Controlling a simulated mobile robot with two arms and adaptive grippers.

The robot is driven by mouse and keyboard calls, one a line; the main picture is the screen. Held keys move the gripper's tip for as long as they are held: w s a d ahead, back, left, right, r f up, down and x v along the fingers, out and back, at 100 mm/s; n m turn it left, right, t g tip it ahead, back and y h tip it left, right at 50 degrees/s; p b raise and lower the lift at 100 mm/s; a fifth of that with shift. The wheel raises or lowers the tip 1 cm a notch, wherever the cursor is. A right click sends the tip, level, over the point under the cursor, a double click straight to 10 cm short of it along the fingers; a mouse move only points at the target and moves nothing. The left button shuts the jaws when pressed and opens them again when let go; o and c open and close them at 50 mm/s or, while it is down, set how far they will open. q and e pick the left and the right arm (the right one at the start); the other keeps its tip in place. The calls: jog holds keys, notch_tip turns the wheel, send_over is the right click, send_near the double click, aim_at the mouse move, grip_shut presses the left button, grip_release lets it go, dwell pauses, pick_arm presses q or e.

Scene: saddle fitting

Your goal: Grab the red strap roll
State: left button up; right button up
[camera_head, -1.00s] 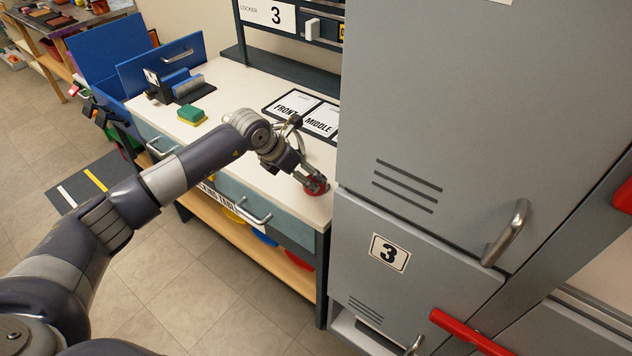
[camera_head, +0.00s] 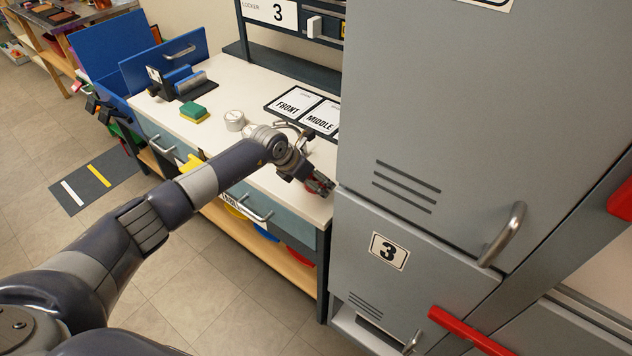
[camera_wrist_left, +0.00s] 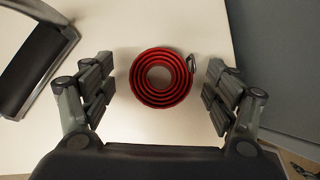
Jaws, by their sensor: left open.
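The red strap roll (camera_wrist_left: 160,99) lies on the white bench top, a coil of several rings with a metal buckle at its upper right. In the left wrist view it sits between the two fingers of my left gripper (camera_wrist_left: 161,90), with a gap on each side. The gripper is open and does not touch the roll. In the head view the left gripper (camera_head: 323,187) is low over the bench's right end, and the roll (camera_head: 312,188) is mostly hidden behind it. My right gripper is not in view.
The grey locker (camera_head: 385,235) stands close to the right of the gripper. A tray with FRONT and MIDDLE cards (camera_head: 304,108) lies behind the gripper. A white round item (camera_head: 234,120) and a green and yellow sponge (camera_head: 194,112) stand farther left on the bench (camera_head: 225,82).

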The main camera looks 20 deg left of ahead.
pick_arm(q)
jog(key=c, duration=1.2)
jog(key=shift+r, duration=0.15)
